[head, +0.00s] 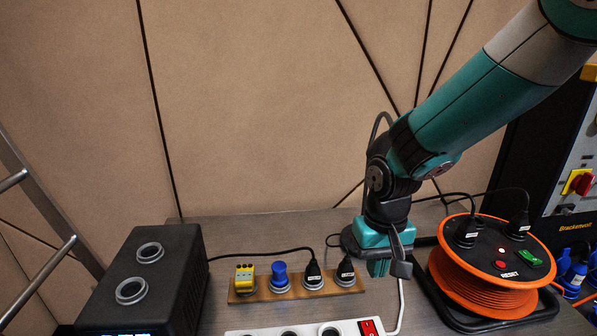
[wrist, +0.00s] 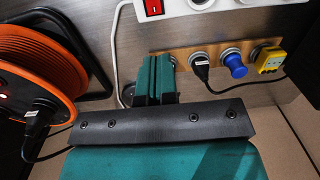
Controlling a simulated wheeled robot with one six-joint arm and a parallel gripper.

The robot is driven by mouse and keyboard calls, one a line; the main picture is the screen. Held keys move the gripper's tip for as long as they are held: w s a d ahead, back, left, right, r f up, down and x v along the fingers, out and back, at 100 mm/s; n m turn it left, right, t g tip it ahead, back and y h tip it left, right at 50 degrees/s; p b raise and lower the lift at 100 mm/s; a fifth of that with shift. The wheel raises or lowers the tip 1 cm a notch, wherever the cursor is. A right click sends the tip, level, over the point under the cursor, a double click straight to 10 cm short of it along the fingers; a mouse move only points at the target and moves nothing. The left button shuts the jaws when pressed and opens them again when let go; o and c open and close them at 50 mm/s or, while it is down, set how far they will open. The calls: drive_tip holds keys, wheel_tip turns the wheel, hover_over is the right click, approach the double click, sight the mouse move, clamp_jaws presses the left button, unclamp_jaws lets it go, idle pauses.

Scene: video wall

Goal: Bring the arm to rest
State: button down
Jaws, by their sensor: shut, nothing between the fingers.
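My arm reaches down from the upper right in the head view. My gripper (head: 379,268) points down over the grey table (head: 235,230), between the socket strip and the cable reel. In the wrist view my gripper (wrist: 154,78) shows its two teal fingers together, with nothing held. I cannot tell how far its tips are above the table.
An orange cable reel (head: 480,290) with two black plugs stands right of my gripper. A wooden strip (head: 262,294) holds yellow, blue and black plugs to the left. A white power strip (head: 260,332) lies in front. A black box (head: 180,275) stands far left.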

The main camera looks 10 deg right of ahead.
drive_tip(key=s+a+r+n+y, duration=0.2)
drive_tip(key=s+r, duration=0.4)
drive_tip(key=s, duration=0.3)
drive_tip(key=s+a+r+n+y, duration=0.1)
drive_tip(key=s+a+r+n, duration=0.1)
drive_tip(key=s+r+n, duration=0.2)
drive_tip(key=s+r, duration=0.3)
drive_tip(key=s, duration=0.2)
drive_tip(key=shift+s+n+y, duration=0.25)
drive_tip(key=shift+n+y, duration=0.15)
